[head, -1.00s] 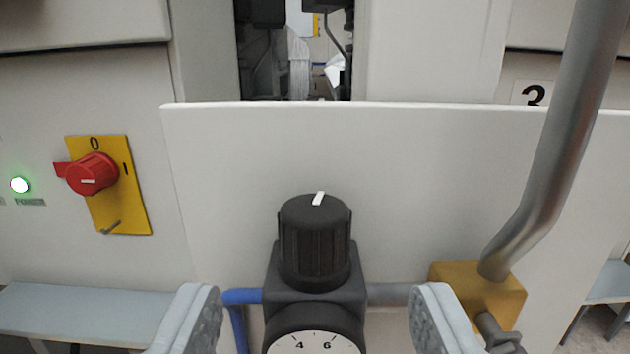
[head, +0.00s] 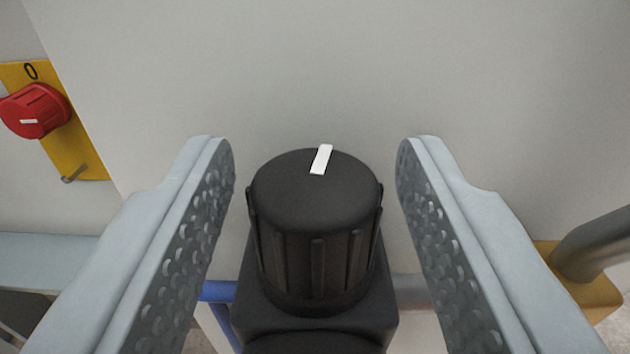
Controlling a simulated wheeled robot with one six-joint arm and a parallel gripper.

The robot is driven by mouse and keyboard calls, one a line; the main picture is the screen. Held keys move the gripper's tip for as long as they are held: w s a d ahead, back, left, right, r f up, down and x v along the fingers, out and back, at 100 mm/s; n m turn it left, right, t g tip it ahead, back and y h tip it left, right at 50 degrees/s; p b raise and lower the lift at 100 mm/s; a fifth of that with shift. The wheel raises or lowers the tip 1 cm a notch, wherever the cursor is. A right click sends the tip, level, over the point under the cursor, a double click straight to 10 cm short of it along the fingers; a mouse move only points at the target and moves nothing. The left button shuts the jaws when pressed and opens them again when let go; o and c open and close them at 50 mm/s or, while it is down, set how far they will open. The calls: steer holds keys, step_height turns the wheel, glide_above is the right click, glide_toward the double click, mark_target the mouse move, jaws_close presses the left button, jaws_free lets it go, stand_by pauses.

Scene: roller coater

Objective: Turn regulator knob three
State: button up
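The black ribbed regulator knob (head: 315,225) stands upright in the middle of the head view, with a white mark on its top pointing up and slightly right. It sits on a black regulator body (head: 365,310); the gauge face is out of view. My gripper (head: 315,155) is open. Its two grey fingers with dimpled pads stand one on each side of the knob, with a visible gap on both sides. The number label is not in view now.
A pale panel (head: 300,65) rises behind the knob. A red rotary switch (head: 35,108) on a yellow plate (head: 75,145) is at the left. A blue hose (head: 217,291) joins the regulator on the left. A grey pipe (head: 595,243) meets a yellow block (head: 585,290) at the right.

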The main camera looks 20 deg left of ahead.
steer(key=c, duration=0.7)
steer(key=shift+d+n+y, duration=0.1)
steer(key=shift+n+y, duration=0.2)
steer(key=y, duration=0.1)
steer(key=n+g+y, duration=0.1)
steer(key=shift+w+d+n+y, duration=0.1)
steer(key=shift+d+n+y, duration=0.05)
steer(key=shift+n+y, duration=0.15)
steer(key=shift+w+d+n+g+y, duration=0.1)
steer(key=shift+w+n+g+y, duration=0.05)
steer(key=shift+n+g+y, duration=2)
steer(key=shift+y, duration=0.35)
steer(key=o, duration=1)
